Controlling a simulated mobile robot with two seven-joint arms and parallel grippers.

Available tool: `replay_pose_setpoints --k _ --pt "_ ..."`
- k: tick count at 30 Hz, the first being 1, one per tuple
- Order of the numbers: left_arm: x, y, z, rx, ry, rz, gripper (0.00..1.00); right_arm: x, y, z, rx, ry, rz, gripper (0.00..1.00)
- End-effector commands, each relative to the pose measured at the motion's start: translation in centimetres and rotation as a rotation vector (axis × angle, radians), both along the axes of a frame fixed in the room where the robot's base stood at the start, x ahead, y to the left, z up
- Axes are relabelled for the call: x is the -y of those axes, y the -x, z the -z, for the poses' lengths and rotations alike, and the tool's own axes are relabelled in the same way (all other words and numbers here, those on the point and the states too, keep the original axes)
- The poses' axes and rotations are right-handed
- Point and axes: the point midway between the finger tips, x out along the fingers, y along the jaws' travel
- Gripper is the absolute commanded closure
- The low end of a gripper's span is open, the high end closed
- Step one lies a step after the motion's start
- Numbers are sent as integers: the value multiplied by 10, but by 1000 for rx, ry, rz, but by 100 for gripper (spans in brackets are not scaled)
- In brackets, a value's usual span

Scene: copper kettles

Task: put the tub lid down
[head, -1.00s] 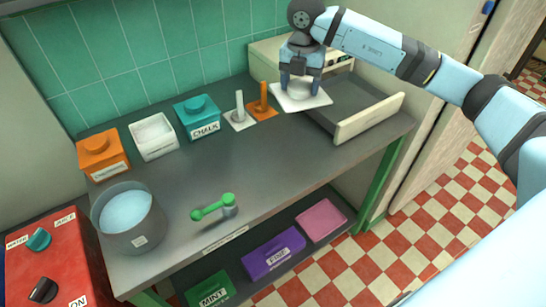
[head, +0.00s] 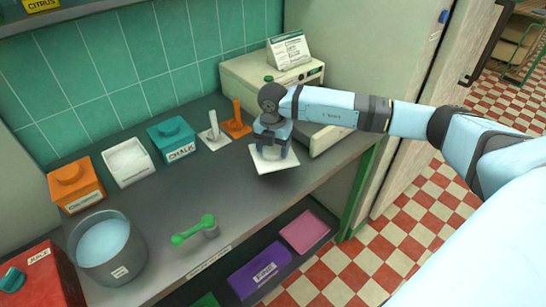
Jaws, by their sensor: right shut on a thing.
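My right gripper (head: 272,142) is shut on the white square tub lid (head: 275,163), seen from above. The lid is over the bare counter, right of the upright white and orange pieces. I cannot tell whether it touches the counter. An open white tub (head: 128,162) with white contents stands without a lid between the orange lidded tub (head: 76,186) and the teal tub (head: 171,139) marked CHALK. My left gripper is not in view.
The grey counter (head: 270,202) is clear in front of the lid.

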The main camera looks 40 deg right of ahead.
Motion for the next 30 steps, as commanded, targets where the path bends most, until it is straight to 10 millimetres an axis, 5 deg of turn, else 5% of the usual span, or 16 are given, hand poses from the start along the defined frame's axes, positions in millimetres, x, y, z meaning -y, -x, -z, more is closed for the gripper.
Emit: replay_pose_setpoints --k 8,20,21,23,30 --pt "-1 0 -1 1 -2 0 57 0 1 37 -2 0 0 58" --pt "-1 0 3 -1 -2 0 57 0 1 45 -1 0 0 58" --pt "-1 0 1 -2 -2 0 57 0 1 43 -1 0 0 25" --pt "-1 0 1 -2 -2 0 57 0 1 43 -1 0 0 11" --pt "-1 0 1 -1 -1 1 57 0 1 43 -1 1 0 9"
